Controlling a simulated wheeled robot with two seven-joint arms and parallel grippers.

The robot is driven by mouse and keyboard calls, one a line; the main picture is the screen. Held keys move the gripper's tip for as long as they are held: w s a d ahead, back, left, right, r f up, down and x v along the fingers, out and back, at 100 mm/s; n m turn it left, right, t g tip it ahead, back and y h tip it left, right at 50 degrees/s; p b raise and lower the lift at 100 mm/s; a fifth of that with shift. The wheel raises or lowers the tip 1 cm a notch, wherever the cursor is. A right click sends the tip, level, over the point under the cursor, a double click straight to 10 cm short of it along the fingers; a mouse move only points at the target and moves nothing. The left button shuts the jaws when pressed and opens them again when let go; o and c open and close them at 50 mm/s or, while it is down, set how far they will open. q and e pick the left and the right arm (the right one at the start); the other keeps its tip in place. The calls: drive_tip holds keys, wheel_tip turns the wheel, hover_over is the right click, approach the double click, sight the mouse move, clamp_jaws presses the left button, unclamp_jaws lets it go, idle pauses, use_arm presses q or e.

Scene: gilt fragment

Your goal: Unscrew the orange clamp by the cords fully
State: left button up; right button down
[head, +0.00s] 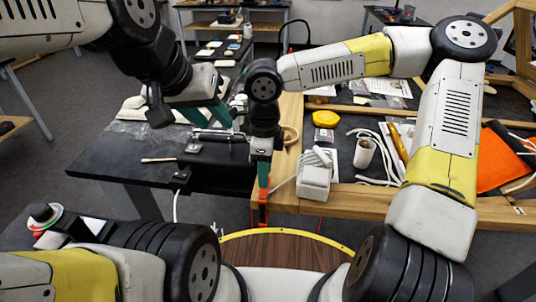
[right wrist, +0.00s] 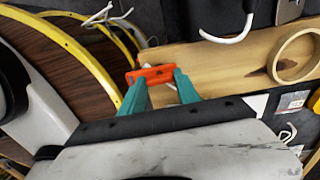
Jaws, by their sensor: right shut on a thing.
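The orange clamp (head: 263,212) stands upright at the left edge of the wooden-framed table, near the white cords (head: 317,160). In the right wrist view, its orange top part (right wrist: 150,75) lies between the teal fingertips. My right gripper (head: 264,180) comes down from above and is shut on this part; the wrist view also shows the gripper (right wrist: 155,80) there. The clamp's lower part is hidden in the wrist view. My left gripper (head: 207,116) hangs over the black table at the left. Its teal fingers look apart, with nothing seen between them.
A white block (head: 315,182) sits just right of the clamp. Loose white cords, a white cup (head: 364,153), a yellow object (head: 325,118) and an orange sheet (head: 502,160) lie further right. The black table (head: 120,165) holds a dark box beside the clamp.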

idle(0.3)
drive_tip(key=c, duration=0.9)
unclamp_jaws()
wheel_tip(320, 180, up, 8)
drive_tip(key=shift+f, duration=0.1)
